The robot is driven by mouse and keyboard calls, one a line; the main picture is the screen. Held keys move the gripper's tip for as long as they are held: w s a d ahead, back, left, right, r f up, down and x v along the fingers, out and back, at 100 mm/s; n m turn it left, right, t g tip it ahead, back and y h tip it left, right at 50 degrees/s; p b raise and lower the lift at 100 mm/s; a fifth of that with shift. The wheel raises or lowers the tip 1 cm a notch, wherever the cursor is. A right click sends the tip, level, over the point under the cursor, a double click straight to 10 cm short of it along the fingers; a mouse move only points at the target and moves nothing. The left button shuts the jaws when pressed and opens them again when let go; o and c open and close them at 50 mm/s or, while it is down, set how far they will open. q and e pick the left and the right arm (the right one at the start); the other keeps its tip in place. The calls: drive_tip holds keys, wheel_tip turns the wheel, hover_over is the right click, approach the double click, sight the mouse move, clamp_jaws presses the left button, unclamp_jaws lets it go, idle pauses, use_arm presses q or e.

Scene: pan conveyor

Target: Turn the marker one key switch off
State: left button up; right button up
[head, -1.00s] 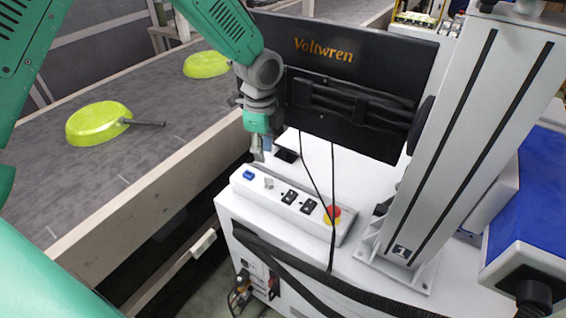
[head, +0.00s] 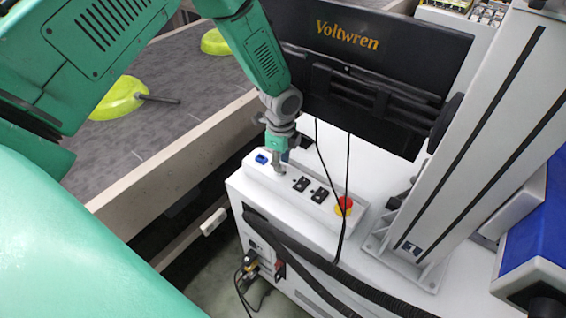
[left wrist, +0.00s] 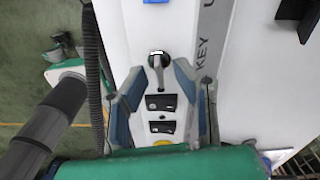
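The white control box (head: 318,195) holds the key switch (left wrist: 158,60), seen in the left wrist view as a dark round base with a grey key. The key's grip points mostly down that picture. A grey strip beside it carries the letters "KEY U". My left gripper (head: 278,168) is at the box's far-left end, over the key switch, and largely hides it in the head view. In the left wrist view my left gripper (left wrist: 159,72) is open, one finger on each side of the key, with gaps showing. My right gripper is not in view.
A blue button (head: 262,159), two black rocker switches (head: 310,190) and a red emergency stop (head: 345,204) share the box. Green pans lie on the conveyor.

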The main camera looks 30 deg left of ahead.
use_arm(q)
drive_tip(key=shift+a+f, duration=0.3)
drive_tip(key=shift+f, duration=0.35)
drive_tip(key=shift+d, duration=0.25)
drive_tip(key=shift+d+r, duration=0.1)
drive_tip(key=shift+d, duration=0.05)
clamp_jaws()
drive_tip(key=shift+d, duration=0.1)
